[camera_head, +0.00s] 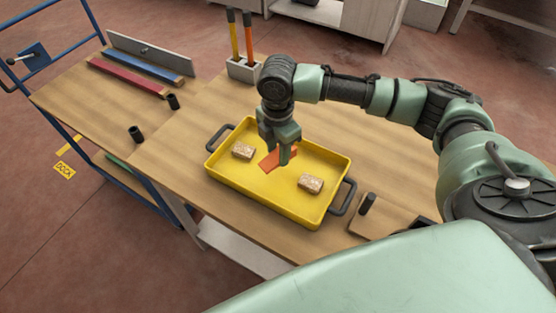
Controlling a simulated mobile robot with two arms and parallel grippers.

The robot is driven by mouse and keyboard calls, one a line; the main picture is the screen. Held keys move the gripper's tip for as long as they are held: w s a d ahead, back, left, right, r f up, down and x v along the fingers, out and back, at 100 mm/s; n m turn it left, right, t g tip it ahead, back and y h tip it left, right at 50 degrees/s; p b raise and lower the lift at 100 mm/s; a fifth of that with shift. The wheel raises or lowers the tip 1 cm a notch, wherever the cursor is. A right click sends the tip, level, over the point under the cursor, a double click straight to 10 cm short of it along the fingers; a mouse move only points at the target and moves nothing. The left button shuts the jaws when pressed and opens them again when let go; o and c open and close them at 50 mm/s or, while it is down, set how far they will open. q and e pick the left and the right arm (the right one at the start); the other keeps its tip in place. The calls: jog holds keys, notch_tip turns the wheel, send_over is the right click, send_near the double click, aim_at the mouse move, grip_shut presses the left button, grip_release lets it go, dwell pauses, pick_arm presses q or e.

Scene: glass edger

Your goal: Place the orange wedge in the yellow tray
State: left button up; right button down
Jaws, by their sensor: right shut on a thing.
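The yellow tray (262,199) lies on the wooden table with a black handle at each end. My right gripper (284,158) is over the tray's inside, pointing down. It is shut on the orange wedge (268,161), which shows partly behind and beside the fingers. I cannot tell whether the wedge touches the tray floor. My left gripper is not in view.
Two speckled tan blocks (243,151) (310,184) lie in the tray, one on each side of the wedge. A holder (243,70) with two upright tools stands behind the tray. Red (128,78) and blue (151,69) bars and black cylinders (135,133) are at the left.

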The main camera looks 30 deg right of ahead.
aim_at(278, 170)
jog(key=shift+f, duration=2.5)
jog(key=c, duration=0.9)
grip_release()
jog(key=shift+f, duration=0.1)
jog(key=shift+c, duration=0.2)
notch_tip(278, 170, up, 12)
jog(key=shift+r+b, duration=0.15)
jog(key=shift+b, duration=0.5)
jog(key=shift+a, duration=0.1)
